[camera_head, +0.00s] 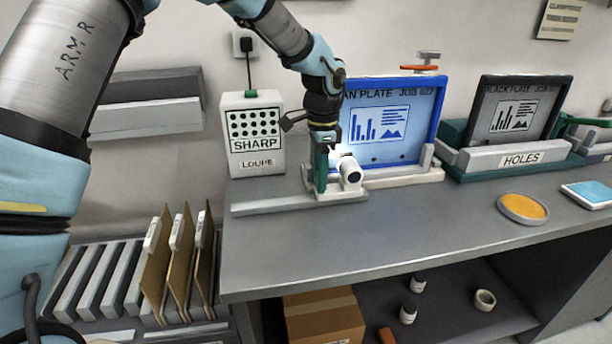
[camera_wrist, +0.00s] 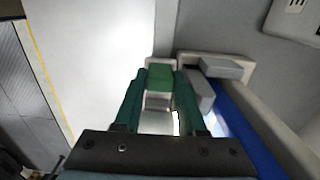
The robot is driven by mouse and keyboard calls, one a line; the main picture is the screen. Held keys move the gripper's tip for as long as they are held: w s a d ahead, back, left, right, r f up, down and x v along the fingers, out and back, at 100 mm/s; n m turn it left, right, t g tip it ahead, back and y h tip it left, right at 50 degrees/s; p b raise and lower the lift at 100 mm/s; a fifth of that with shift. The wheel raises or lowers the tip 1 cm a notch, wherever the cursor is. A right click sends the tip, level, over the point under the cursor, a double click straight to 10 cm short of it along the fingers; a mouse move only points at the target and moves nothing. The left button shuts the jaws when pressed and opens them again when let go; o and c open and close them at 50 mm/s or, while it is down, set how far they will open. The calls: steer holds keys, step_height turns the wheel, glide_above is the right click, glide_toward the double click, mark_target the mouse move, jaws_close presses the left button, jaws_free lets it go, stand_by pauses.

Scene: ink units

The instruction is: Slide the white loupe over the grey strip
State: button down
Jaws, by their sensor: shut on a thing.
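The white loupe (camera_head: 351,173), a short white cylinder with a dark lens end, sits in front of the lower left corner of the blue-framed plate (camera_head: 392,126). My gripper (camera_head: 321,172) points down, shut on the loupe's left side. In the wrist view my gripper (camera_wrist: 158,98) has its green fingers around a grey and green part of the loupe (camera_wrist: 158,78). The grey strip (camera_head: 270,206) lies low along the bench, left of and below the loupe. The grip itself is partly hidden by the fingers.
A white SHARP LOUPE box (camera_head: 254,140) stands behind left. An orange dish (camera_head: 523,208) and blue pad (camera_head: 588,194) lie further right. The bench front (camera_head: 370,240) is clear.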

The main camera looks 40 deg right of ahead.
steer(key=shift+s+d, duration=0.15)
steer(key=shift+d, duration=0.1)
steer(key=shift+c, duration=2.4)
jaws_free()
steer(key=shift+w+a, duration=0.2)
steer(key=shift+w, duration=0.05)
